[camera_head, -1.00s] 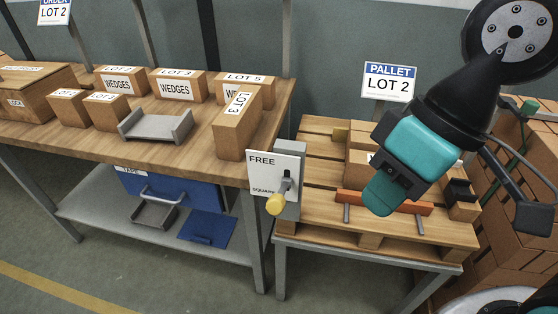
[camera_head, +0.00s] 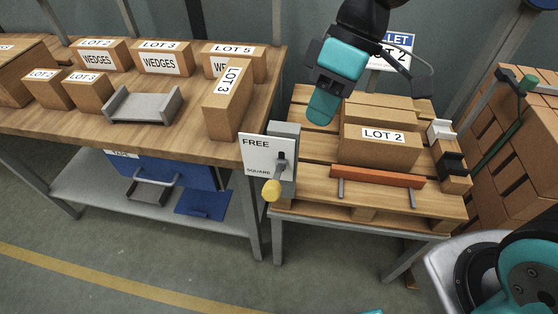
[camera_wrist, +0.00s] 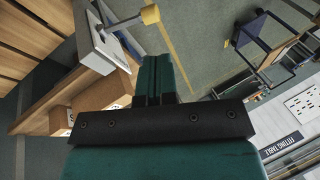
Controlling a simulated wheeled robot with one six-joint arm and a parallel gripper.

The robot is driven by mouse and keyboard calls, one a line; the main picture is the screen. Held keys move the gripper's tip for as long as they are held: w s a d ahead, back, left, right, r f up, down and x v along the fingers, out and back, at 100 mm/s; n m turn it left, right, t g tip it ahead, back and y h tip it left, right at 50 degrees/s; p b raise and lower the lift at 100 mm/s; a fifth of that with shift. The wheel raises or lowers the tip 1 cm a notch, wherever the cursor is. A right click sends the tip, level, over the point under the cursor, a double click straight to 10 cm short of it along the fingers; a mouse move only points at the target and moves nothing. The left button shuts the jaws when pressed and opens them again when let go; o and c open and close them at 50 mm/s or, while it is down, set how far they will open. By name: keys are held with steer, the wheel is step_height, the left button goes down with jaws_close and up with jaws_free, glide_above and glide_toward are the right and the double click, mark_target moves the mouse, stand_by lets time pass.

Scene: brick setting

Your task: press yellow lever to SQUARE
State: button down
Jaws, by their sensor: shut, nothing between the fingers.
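The yellow lever's round knob (camera_head: 272,190) stands out in front of a white plate (camera_head: 265,156), joined to it by a short grey rod. The plate reads FREE at the top and SQUARE lower down. The knob shows below the SQUARE word, but the rod's exact angle is hard to tell.
A wooden pallet (camera_head: 320,187) with LOT 2 boxes (camera_head: 380,148) and an orange bar (camera_head: 377,177) lies right of the lever. A bench (camera_head: 180,130) with boxes and a grey tray (camera_head: 143,105) is left. Floor in front is open.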

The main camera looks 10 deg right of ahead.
mark_target(274, 184)
steer(key=w, duration=0.1)
steer(key=w+f+n, duration=0.1)
steer(key=w, duration=0.1)
steer(key=w+f+n+g+p, duration=0.1)
steer(key=shift+w+a, duration=0.2)
steer(key=shift+a, duration=0.15)
steer(key=shift+f, duration=0.1)
steer(key=p+x, duration=0.1)
steer(key=x, duration=1.3)
steer(key=shift+s+a+p, duration=0.1)
steer(key=shift+p, duration=0.25)
steer(key=shift+a, duration=0.1)
